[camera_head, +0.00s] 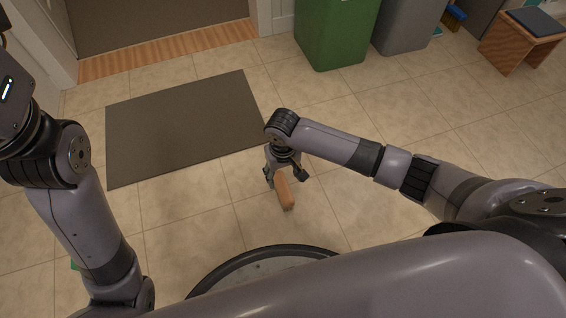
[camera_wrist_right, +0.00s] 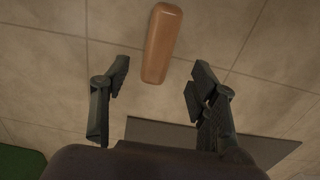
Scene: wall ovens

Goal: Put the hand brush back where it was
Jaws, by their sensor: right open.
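The hand brush (camera_head: 284,195) appears as a brown, rounded wooden block lying on the tiled floor in front of my base; bristles cannot be made out. My right gripper (camera_head: 286,176) is open above its far end, pointing down. In the right wrist view the brush (camera_wrist_right: 161,45) lies beyond and between the two spread fingertips of the right gripper (camera_wrist_right: 160,68), with no visible contact. Its lower end is near the fingertip line. My left arm shows at the left of the head view, but its gripper is out of view.
A grey mat (camera_head: 185,125) lies on the floor to the left. A green bin (camera_head: 335,35) and a grey bin (camera_head: 408,25) stand at the back. A wooden stool (camera_head: 522,40) with a dark top is at the far right. Tiled floor around the brush is clear.

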